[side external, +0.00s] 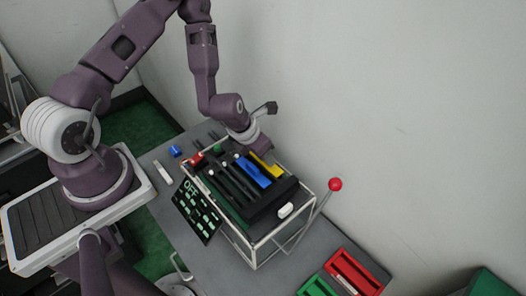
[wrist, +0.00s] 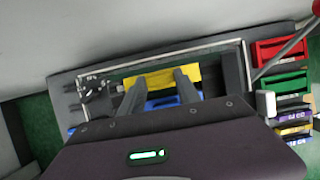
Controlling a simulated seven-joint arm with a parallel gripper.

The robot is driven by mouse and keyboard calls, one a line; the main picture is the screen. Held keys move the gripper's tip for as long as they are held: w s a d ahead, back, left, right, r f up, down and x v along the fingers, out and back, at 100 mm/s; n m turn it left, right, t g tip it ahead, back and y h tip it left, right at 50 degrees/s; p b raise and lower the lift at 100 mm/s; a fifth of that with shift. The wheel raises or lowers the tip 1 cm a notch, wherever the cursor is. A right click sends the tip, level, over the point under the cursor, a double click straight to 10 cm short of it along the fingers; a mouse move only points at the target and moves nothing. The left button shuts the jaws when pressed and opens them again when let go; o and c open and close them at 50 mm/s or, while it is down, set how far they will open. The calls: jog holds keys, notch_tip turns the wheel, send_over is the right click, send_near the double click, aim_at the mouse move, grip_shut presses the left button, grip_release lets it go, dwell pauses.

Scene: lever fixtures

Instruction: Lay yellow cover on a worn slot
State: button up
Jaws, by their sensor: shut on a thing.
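The yellow cover (side external: 265,168) is at the far side of the black slotted panel (side external: 262,208), beside a blue cover (side external: 250,171). In the wrist view the yellow cover (wrist: 208,74) runs crosswise past my fingertips, with the blue cover (wrist: 162,103) on the near side of it. My gripper (wrist: 158,82) is shut on the yellow cover; in the side view my gripper (side external: 262,149) hides part of its upper end. I cannot tell whether the cover touches the panel. Dark slots with pale-tipped levers (side external: 225,168) lie left of the blue cover.
A pale frame (side external: 254,258) surrounds the panel. A lever with a red ball (side external: 335,184) rises at its right. Red (side external: 358,272) and green (side external: 317,287) bins stand at lower right. The wall is close behind.

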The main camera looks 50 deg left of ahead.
jog(key=shift+f, duration=0.35)
jog(key=o, duration=1.4)
jog(key=shift+r, duration=0.1)
jog(key=v, duration=0.7)
